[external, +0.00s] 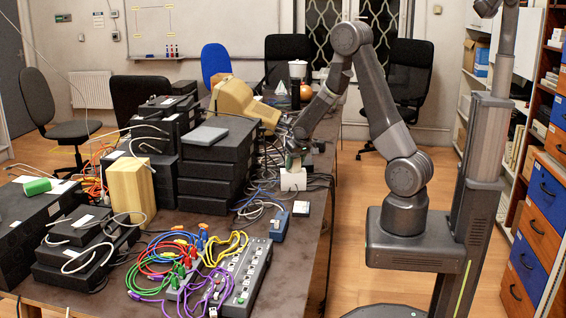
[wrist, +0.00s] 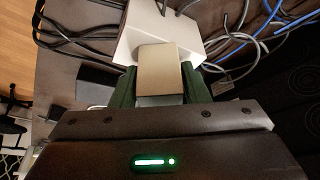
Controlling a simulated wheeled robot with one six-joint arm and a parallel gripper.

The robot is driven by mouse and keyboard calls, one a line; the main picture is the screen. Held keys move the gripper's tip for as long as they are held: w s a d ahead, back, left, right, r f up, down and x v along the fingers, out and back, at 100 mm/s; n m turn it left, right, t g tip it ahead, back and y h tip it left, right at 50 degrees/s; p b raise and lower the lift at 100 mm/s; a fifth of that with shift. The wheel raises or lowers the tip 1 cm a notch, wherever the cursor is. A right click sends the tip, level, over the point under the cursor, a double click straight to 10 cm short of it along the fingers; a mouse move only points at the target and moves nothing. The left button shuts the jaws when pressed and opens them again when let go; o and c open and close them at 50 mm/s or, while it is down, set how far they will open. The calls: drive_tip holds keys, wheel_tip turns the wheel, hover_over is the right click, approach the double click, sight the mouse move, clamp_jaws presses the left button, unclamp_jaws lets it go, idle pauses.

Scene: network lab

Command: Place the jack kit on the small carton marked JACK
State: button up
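My gripper (external: 293,148) points down over the table's right part. In the wrist view, its two green fingers (wrist: 160,88) are closed against both sides of a small beige-topped block (wrist: 160,62), which I take for the jack kit; it also shows below the gripper in the external view (external: 293,162). A white box (external: 293,180) is right under the block, and shows just beyond it in the wrist view (wrist: 150,32). It looks like the small carton, but no JACK marking is readable. Whether the block touches the white box, I cannot tell.
Cables (external: 262,205) lie around the white box. A blue device (external: 280,227) and a small white-topped box (external: 301,208) stand nearer the front. Stacked black units (external: 215,165) are to the left, with a beige monitor (external: 242,100) behind.

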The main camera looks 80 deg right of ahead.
drive_tip(key=shift+o, duration=1.3)
drive_tip(key=shift+r, duration=0.1)
drive_tip(key=shift+r, duration=0.25)
drive_tip(key=v, duration=1.1)
drive_tip(key=shift+s+a+r+p, duration=0.15)
drive_tip(key=shift+r+p, duration=0.1)
drive_tip(key=shift+p, duration=0.15)
